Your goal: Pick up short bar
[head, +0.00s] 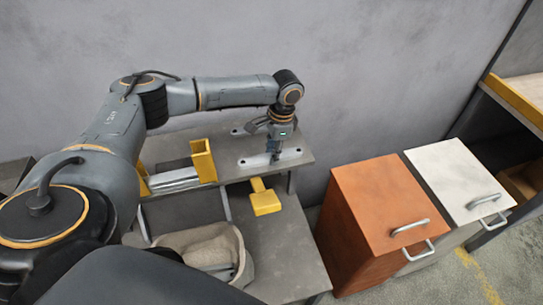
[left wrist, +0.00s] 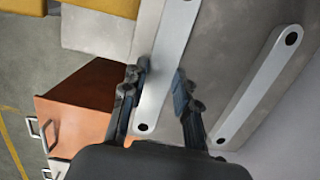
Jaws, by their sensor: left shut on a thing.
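The short bar (head: 288,156), a flat grey metal strip with a hole near each end, lies at the front of the grey tabletop. In the left wrist view the bar (left wrist: 168,55) runs between my two fingers and leaves the frame at the top. My left gripper (head: 274,154) points down at the middle of the bar and is shut on it; its fingers (left wrist: 160,88) stand on either side. I cannot tell whether the bar is clear of the tabletop. A second similar bar (left wrist: 258,85) lies apart from it, behind it in the head view. My right gripper is not in view.
A yellow upright holder (head: 204,161) and grey metal lengths (head: 175,180) stand to the left. A yellow piece (head: 264,200) and a beige bin (head: 200,240) are in front, lower down. Orange (head: 375,205) and white (head: 450,180) cabinets stand right. A grey wall is behind.

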